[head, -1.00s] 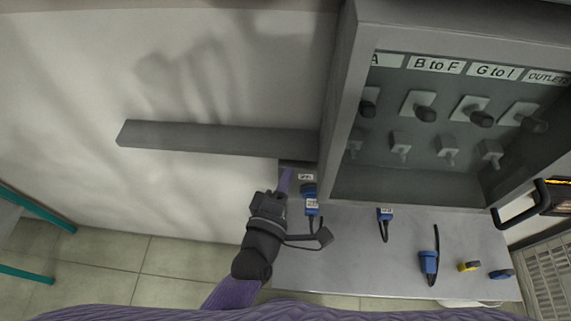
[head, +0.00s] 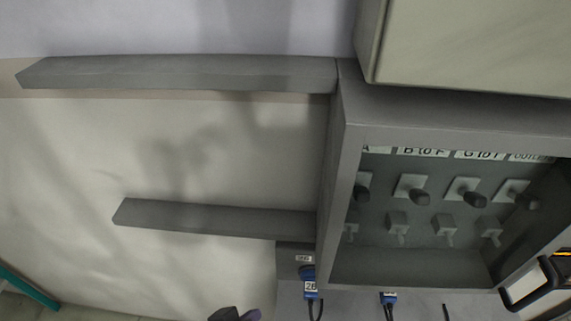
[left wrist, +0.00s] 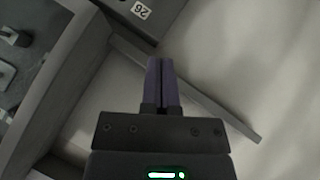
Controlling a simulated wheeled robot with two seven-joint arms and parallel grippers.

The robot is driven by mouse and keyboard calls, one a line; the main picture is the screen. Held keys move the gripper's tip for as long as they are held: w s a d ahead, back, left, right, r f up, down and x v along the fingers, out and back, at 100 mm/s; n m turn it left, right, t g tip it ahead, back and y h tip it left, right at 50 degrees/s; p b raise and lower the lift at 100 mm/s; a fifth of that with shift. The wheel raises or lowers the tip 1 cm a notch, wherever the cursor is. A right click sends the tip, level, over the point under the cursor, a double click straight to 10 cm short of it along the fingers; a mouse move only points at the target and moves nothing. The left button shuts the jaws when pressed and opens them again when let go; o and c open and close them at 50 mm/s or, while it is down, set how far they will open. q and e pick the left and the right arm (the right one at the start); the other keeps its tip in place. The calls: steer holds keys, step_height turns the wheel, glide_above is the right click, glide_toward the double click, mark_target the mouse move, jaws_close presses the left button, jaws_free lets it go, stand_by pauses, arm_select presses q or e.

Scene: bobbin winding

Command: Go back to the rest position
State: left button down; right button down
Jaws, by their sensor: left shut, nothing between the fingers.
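My left gripper (left wrist: 161,68) is shut and empty; its two purple fingers lie side by side in the left wrist view. In the head view only a dark bit of the left gripper with some purple (head: 236,314) shows at the bottom edge.
A grey open-front cabinet (head: 335,190) with labelled rows of knobs stands at right. Two grey ledges, upper (head: 180,73) and lower (head: 215,218), run left from it along the pale wall. Another blue plug (head: 389,298) shows at the bottom.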

arm_select(q)
steer(key=s+a+m+g+y, duration=0.4)
steer(key=s+a+g, duration=0.15)
steer(key=a, duration=0.25)
step_height(320, 180, down, 25)
steer(key=s+g+b, duration=0.1)
steer(key=s+b, duration=0.2)
steer(key=b, duration=0.5)
steer(key=s+a+f+b, duration=0.2)
steer(key=s+f+b, duration=0.2)
steer(key=s+f, duration=0.3)
steer(key=s+a+f+g+y+b, duration=0.1)
steer(key=s+f+b, duration=0.3)
steer(key=f, duration=0.8)
steer(key=s, duration=0.2)
steer(key=shift+s+a+f+m, duration=0.15)
steer(key=shift+s+a+m, duration=0.15)
steer(key=shift+s+a, duration=0.1)
steer(key=shift+g, duration=0.25)
